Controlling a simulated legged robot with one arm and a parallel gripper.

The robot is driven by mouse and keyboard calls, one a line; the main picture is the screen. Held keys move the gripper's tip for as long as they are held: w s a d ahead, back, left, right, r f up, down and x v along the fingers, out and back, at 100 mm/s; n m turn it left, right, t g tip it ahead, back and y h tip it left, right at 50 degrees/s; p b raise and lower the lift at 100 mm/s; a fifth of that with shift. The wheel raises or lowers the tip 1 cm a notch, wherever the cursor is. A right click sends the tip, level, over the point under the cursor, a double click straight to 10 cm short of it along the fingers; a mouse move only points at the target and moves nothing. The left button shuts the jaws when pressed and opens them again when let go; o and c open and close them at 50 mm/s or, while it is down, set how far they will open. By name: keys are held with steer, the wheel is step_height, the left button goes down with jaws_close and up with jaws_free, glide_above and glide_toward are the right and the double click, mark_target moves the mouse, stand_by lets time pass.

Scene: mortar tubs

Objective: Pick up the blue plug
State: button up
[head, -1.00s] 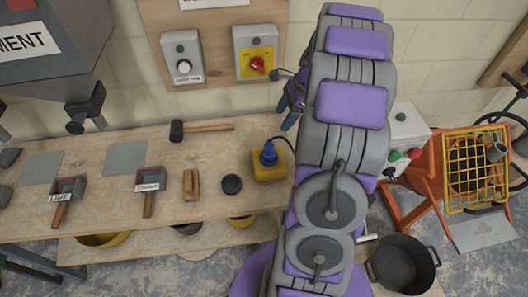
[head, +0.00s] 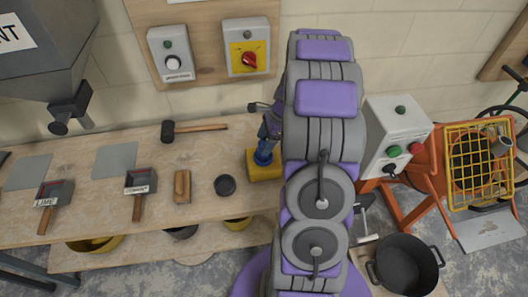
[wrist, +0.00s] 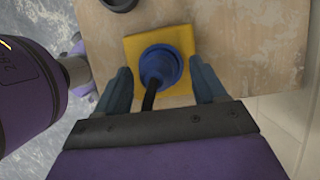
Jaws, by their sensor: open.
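The blue plug (head: 263,153) stands on a yellow block (head: 258,173) on the wooden bench, just left of my arm in the head view. In the wrist view the round blue plug (wrist: 161,66) sits on the yellow block (wrist: 137,45), with a dark cable running from it toward my wrist. My gripper (wrist: 163,85) is open, one blue-grey finger on each side of the plug, with gaps visible at both sides. In the head view my gripper (head: 270,128) is partly hidden by my arm, right at the plug.
On the bench are a black puck-shaped object (head: 225,186), a wooden float (head: 182,186), a scoop marked cement (head: 139,182), a scoop marked lime (head: 53,193) and a mallet (head: 195,130). A switch box with a red knob (head: 248,58) hangs above. A black bucket (head: 404,266) stands right.

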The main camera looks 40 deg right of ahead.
steer(key=shift+x, duration=1.25)
steer(key=shift+a+r, duration=0.2)
steer(key=shift+a, duration=0.3)
steer(key=shift+c, duration=0.2)
steer(key=c, duration=0.3)
steer(key=shift+d+f, duration=0.1)
steer(key=shift+d, duration=0.3)
steer(key=c, duration=0.5)
steer(key=shift+a, duration=0.15)
steer(key=c, duration=0.3)
